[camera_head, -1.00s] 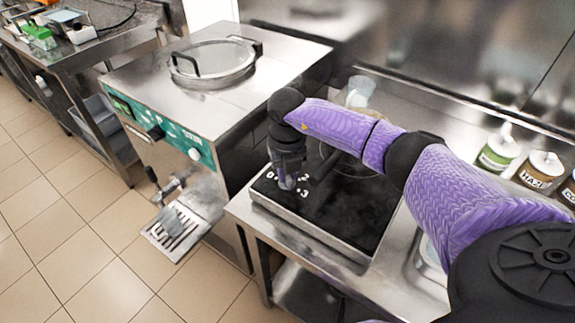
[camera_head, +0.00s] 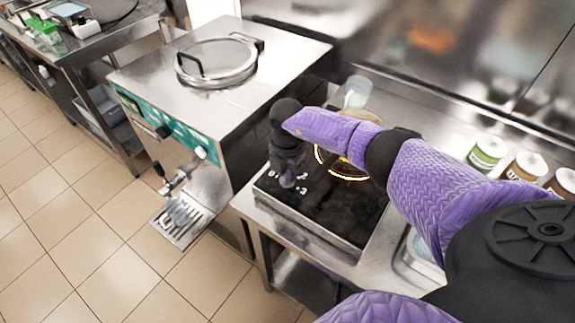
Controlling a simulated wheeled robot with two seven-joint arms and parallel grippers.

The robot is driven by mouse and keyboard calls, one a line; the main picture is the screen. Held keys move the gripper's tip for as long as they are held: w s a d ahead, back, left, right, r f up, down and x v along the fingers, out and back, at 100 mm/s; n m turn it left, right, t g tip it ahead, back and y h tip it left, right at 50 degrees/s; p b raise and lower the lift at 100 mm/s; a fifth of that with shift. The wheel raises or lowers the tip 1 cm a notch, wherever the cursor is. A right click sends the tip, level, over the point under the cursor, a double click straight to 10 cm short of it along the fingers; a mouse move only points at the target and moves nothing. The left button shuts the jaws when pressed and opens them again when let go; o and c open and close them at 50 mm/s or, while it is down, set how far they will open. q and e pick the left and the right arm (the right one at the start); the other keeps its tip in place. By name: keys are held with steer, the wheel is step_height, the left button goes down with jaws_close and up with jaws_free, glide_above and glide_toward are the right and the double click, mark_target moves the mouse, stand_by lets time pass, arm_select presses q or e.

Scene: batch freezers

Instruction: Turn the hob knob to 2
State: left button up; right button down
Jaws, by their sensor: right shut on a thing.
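The black hob (camera_head: 330,215) sits on the steel counter, with white digits on its near left corner; a 2 and a 3 can be made out. An orange-yellow glowing ring (camera_head: 348,178) shows on the hob's cooking zone, partly behind my right arm. My right gripper (camera_head: 288,182) points down at the hob's left corner and is shut on the hob knob, which it mostly hides. The knob's pointer cannot be seen. My left gripper is not in view.
The batch freezer (camera_head: 225,105) with a round lid stands directly left of the hob. Several labelled tubs (camera_head: 487,152) stand along the counter's right back. A clear cup (camera_head: 358,90) stands behind the hob. Tiled floor lies open at left.

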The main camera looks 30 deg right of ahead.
steer(key=m+p, duration=0.1)
steer(key=m, duration=0.1)
steer(key=shift+r+m, duration=0.15)
steer(key=shift+m, duration=0.15)
steer(key=shift+m+p, duration=0.7)
steer(key=shift+m, duration=0.4)
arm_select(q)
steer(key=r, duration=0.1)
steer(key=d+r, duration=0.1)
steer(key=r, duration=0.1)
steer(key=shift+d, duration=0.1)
arm_select(e)
steer(key=shift+m, duration=0.3)
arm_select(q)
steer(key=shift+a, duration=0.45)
